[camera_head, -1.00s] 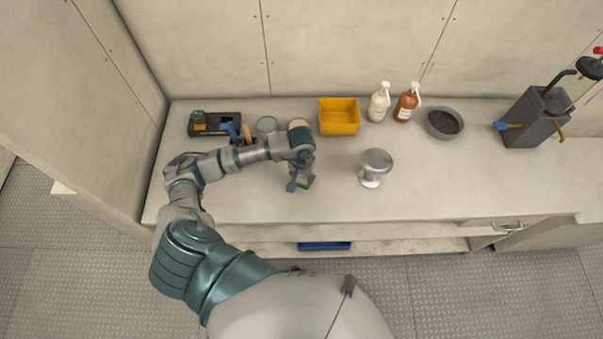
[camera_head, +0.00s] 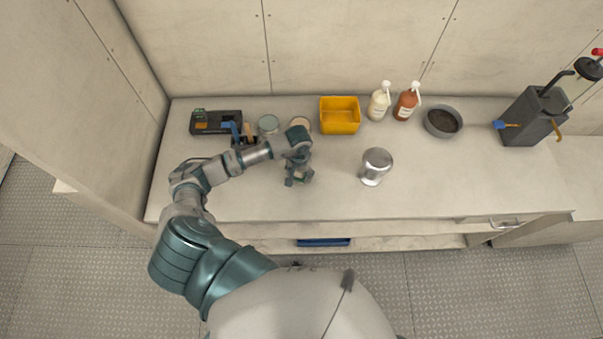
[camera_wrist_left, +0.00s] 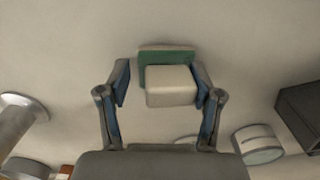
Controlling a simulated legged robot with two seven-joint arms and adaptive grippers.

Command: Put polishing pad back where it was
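A small block with a cream top and green lower layer, which I take as the polishing pad (camera_wrist_left: 171,86), is between the fingers of my left gripper (camera_wrist_left: 162,82) in the left wrist view. The fingers are apart on either side of it, with a gap at the left finger; the right finger is very close, and contact there is unclear. In the head view my left gripper (camera_head: 298,181) is low over the middle front of the counter and mostly hides the pad. My right gripper is not in view.
On the counter (camera_head: 440,185) a metal canister (camera_head: 376,166) stands right of the gripper. Behind are a round tin (camera_head: 268,124), a beige disc (camera_head: 300,123), a yellow bin (camera_head: 340,115), two bottles, a bowl (camera_head: 443,121) and a dark box (camera_head: 215,122). The front right is clear.

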